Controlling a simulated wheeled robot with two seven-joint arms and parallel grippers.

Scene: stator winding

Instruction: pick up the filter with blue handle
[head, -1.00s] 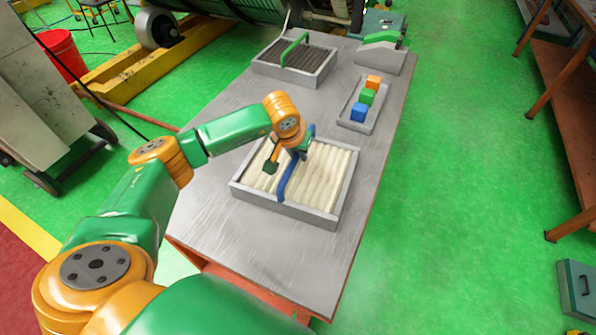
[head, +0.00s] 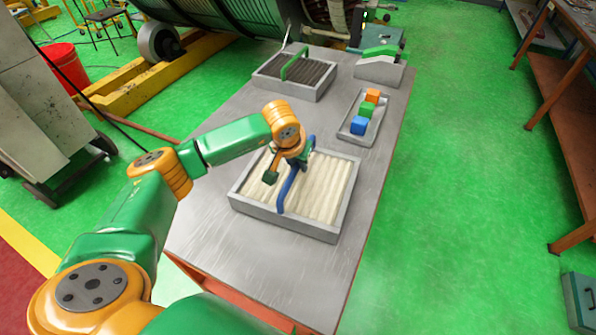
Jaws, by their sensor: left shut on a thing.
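The filter with the blue handle has a cream pleated face (head: 325,185) in a grey square frame and lies on the near half of the table. Its blue handle (head: 284,197) arches over the pleats. My left gripper (head: 290,173) comes down over the filter and is shut on the blue handle near its middle. The wrist hides part of the handle and the frame's far left corner. The filter looks level, and I cannot tell any gap under it. My right gripper is not in view.
A dark filter with a green handle (head: 294,64) sits at the table's (head: 205,235) far left. A grey tray (head: 345,133) holds orange, green and blue cubes. A grey and green block (head: 379,70) stands at the far right corner. The table's near end is clear.

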